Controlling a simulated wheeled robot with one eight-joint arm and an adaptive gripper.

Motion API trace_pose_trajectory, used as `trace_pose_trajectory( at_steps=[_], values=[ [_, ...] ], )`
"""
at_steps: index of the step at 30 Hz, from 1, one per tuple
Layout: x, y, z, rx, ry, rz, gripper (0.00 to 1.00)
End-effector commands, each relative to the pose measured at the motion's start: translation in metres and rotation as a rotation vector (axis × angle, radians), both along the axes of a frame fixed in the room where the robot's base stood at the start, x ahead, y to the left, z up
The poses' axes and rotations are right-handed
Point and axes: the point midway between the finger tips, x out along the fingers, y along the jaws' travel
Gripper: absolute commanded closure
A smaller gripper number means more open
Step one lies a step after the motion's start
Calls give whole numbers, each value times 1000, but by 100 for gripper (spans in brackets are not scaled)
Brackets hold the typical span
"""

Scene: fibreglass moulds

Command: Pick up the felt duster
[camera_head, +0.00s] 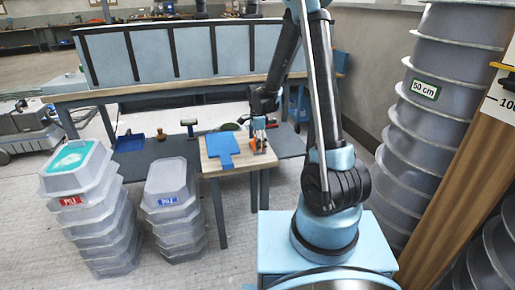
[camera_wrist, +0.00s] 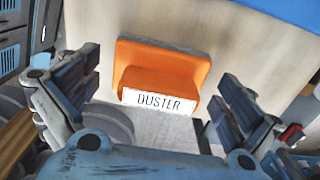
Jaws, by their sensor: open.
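The felt duster (camera_wrist: 165,70) is an orange block with a white label reading "DUSTER" and a pale grey lower part. In the wrist view it lies between the open fingers of my gripper (camera_wrist: 165,110), with a gap visible on each side. In the head view the duster (camera_head: 254,145) shows as a small orange patch at the right of a small wooden table (camera_head: 210,165). My gripper (camera_head: 260,128) is just above it there and partly hides it.
A blue flat piece (camera_head: 221,147) lies on the table left of the duster. Stacks of grey moulds (camera_head: 174,215) stand left of the table. A tall stack of grey moulds (camera_head: 425,120) stands at the right. A long bench (camera_head: 200,88) with a blue-grey panelled mould is behind.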

Motion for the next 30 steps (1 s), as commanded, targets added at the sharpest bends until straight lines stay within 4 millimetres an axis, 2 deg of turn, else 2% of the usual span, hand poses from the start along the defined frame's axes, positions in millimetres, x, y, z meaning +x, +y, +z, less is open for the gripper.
trace_pose_trajectory(
  at_steps=[4, 10, 13, 14, 23, 30],
  values=[
    [0, 0, 0, 0, 0, 0, 0],
    [0, 0, 0, 0, 0, 0, 45],
    [0, 0, 0, 0, 0, 0, 46],
    [0, 0, 0, 0, 0, 0, 51],
    [0, 0, 4, 0, 0, 0, 51],
    [-1, 0, 31, 0, 0, 0, 51]
  ],
)
